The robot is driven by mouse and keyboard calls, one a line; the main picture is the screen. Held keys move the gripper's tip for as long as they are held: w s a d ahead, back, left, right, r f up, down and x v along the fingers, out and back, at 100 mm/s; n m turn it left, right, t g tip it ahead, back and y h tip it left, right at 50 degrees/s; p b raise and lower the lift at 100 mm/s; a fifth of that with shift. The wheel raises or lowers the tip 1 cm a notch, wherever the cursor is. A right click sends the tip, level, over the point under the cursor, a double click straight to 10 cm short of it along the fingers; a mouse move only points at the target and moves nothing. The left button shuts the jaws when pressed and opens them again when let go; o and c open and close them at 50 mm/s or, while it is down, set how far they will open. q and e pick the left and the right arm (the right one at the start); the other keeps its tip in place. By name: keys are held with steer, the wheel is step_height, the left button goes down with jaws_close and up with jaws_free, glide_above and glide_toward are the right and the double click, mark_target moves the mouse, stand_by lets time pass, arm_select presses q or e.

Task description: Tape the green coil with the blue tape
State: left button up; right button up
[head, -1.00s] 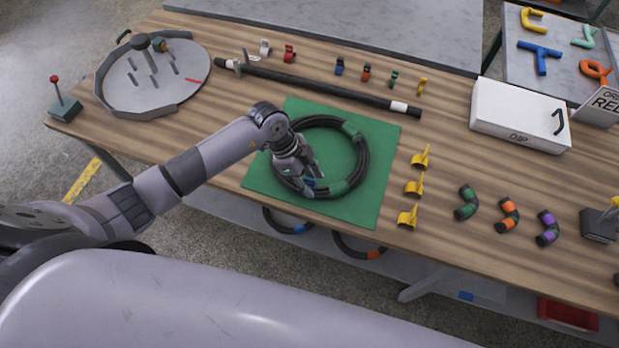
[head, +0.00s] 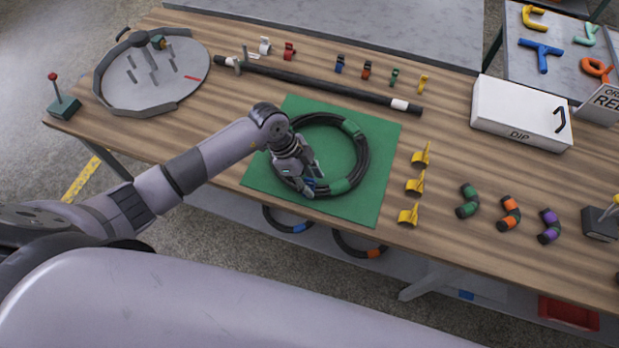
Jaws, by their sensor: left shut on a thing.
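The green coil (head: 361,165), a black hose ring with green bands, lies flat on a green mat (head: 376,202). My left gripper (head: 312,182) is over the near-left part of the ring, close to the green band there. It is shut on a small blue thing (head: 321,182), which looks like blue tape. The fingers hide most of it, and I cannot tell whether it touches the hose. A small blue-and-black item (head: 340,64) stands in the row at the back. My right gripper is not in view.
Several coloured small items stand behind a long black bar (head: 320,84). Yellow clips (head: 414,184) and banded hose pieces (head: 468,202) lie right of the mat. A white DIP box (head: 520,115) is at the right, a grey round tray (head: 135,98) at the left.

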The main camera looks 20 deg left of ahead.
arm_select(q)
steer(key=o, duration=1.2)
steer(key=shift+o, duration=0.2)
